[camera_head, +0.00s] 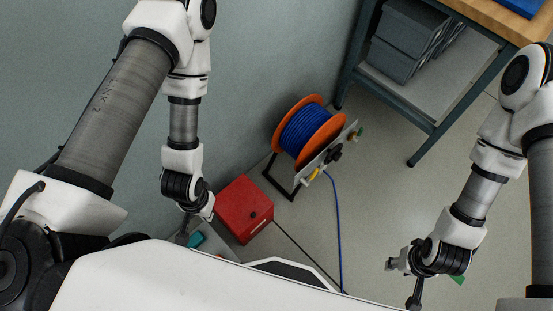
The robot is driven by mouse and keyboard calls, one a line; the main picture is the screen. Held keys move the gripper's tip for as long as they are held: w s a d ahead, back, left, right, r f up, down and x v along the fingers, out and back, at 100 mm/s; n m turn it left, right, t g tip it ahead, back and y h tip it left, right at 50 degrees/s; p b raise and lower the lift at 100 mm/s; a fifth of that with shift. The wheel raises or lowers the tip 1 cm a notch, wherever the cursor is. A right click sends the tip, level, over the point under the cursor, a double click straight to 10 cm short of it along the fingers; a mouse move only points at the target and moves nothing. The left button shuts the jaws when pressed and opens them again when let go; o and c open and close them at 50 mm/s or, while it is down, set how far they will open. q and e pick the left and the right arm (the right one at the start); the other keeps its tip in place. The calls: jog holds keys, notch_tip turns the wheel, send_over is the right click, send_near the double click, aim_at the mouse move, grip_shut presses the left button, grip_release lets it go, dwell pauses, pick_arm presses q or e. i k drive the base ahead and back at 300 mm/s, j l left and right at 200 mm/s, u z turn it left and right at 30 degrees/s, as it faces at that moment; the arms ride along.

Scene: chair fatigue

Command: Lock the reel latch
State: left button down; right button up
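The reel (309,131) has orange flanges, is wound with blue cable and sits on a dark floor stand near the wall. A pale side plate (322,163) on its right side carries a black knob (334,153) and a small yellow part (315,174). Which of these is the latch, and its state, I cannot tell. My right gripper (402,283) is at the lower right, apart from the reel, its fingers spread and empty. My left gripper (196,225) is at the lower left, left of the red box, its fingers apart and partly hidden near my body.
A red box (244,209) stands on the floor left of the reel. Blue cable (339,230) runs from the reel toward me. A workbench (480,14) with grey bins (405,40) on its shelf stands at upper right. Floor right of the reel is clear.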

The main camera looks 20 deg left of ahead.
aim_at(312, 177)
jog(key=i+l+u, duration=0.1)
jog(key=i+l, duration=0.15)
jog(key=i+l+u, duration=0.1)
jog(key=l, duration=0.4)
jog(key=i+l+u, duration=0.15)
jog(key=i+l, duration=0.2)
jog(key=l+u, duration=0.1)
jog(key=l, duration=0.3)
jog(key=k+l+u, duration=0.15)
jog(key=l, duration=0.25)
jog(key=k+l+u, duration=0.1)
jog(key=l, duration=0.35)
jog(key=k+l+u, duration=0.15)
jog(key=l, duration=0.25)
jog(key=l+u, duration=0.1)
jog(key=l, duration=0.25)
jog(key=k+l, duration=0.25)
